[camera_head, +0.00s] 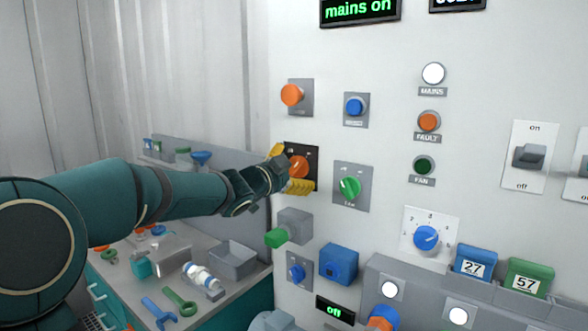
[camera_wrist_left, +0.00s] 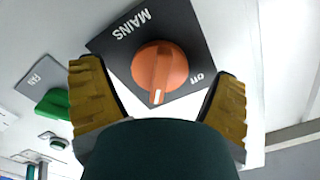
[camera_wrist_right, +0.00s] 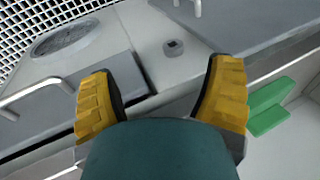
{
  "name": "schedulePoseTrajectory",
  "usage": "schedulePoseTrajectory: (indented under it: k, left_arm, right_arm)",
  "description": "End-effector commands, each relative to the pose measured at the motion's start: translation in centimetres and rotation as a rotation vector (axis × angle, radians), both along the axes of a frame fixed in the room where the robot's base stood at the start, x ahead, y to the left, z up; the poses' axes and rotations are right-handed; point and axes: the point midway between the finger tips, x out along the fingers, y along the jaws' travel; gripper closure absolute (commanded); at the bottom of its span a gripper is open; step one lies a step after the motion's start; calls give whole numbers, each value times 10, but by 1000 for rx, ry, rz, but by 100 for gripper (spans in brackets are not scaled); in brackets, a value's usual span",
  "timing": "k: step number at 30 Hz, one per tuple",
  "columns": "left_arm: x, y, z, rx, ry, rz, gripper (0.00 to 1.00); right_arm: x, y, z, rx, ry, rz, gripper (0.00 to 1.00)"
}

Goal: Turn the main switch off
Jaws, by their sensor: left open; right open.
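The main switch is an orange rotary knob (camera_head: 298,166) on a black plate on the white panel. In the left wrist view the knob (camera_wrist_left: 159,68) sits on its dark plate (camera_wrist_left: 191,22) marked MAINS, with "off" near one corner. The knob's white mark points toward the bottom of that view, not at "off". My left gripper (camera_head: 290,170) is at the switch, its yellow fingers open on either side of the knob; it also shows in the left wrist view (camera_wrist_left: 158,95). I cannot tell whether a finger touches. My right gripper (camera_wrist_right: 160,95) is open and empty.
The display (camera_head: 358,10) reads "mains on", and the MAINS lamp (camera_head: 433,73) is white. A green knob (camera_head: 348,187), an orange button (camera_head: 292,95) and a grey box with a green end (camera_head: 290,226) surround the switch. A cluttered bench (camera_head: 233,290) stands below left.

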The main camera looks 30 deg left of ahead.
Motion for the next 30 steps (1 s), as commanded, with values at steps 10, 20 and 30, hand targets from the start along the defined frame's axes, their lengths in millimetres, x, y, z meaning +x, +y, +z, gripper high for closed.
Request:
schedulePoseTrajectory:
  k: [10,20,30]
  left_arm:
    - [0,0,0,0,0,0,90]
    - [0,-1,2,0,-3,-1,100]
    - [0,-1,2,-5,-3,-2,100]
  right_arm:
    - [0,0,0,0,0,0,21]
    - [0,0,0,0,0,0,21]
    - [0,0,1,0,0,0,21]
